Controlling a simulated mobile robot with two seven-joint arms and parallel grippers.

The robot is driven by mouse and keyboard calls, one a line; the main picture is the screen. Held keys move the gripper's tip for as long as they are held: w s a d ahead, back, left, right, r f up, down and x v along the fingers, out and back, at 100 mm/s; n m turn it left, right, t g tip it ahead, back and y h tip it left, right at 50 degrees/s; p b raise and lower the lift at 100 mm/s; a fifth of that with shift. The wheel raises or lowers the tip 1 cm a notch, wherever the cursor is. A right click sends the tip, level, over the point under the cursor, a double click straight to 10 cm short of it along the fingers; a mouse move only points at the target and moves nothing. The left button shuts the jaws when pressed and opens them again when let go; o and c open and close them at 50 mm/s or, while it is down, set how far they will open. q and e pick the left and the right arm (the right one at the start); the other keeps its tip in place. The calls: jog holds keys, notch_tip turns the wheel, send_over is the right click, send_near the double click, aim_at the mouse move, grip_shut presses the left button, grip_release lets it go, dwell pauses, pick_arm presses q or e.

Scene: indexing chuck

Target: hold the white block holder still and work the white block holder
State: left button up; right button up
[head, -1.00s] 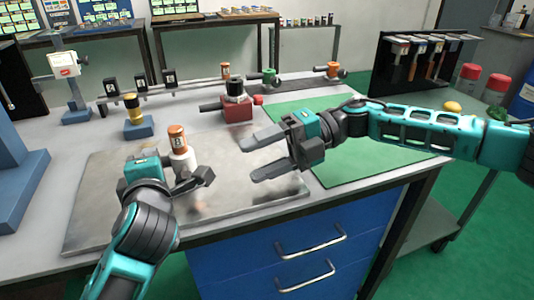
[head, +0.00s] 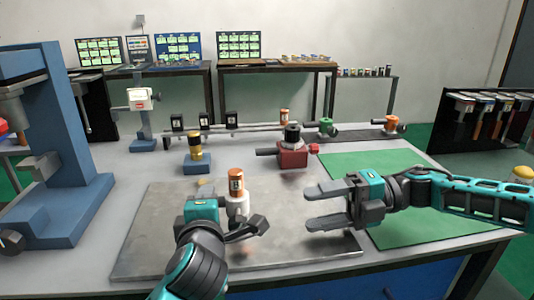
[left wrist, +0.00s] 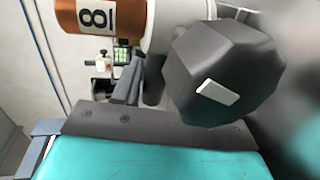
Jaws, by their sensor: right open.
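The white block holder (head: 238,207) stands upright on the grey metal plate (head: 150,230), with an orange-brown cylinder (head: 236,182) marked 8 on top. My left gripper (head: 235,222) is at the holder's lower part, a dark finger on its near right side. In the left wrist view the white holder (left wrist: 165,22) shows close against the dark fingers, with the orange-brown cylinder (left wrist: 100,16) at the top left. Whether the fingers press on it is not clear. My right gripper (head: 311,207) is open and empty to the right of the holder, its fingers pointing left.
A red holder (head: 293,152) with a dark top stands behind the plate. A blue block with a yellow-and-black cylinder (head: 195,150) stands back left. A tall blue press (head: 65,200) is at the left. The green mat (head: 385,190) at the right looks mostly clear beyond my right arm.

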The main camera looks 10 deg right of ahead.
pick_arm(q)
jog(key=shift+o, duration=1.2)
jog(key=shift+r, duration=0.15)
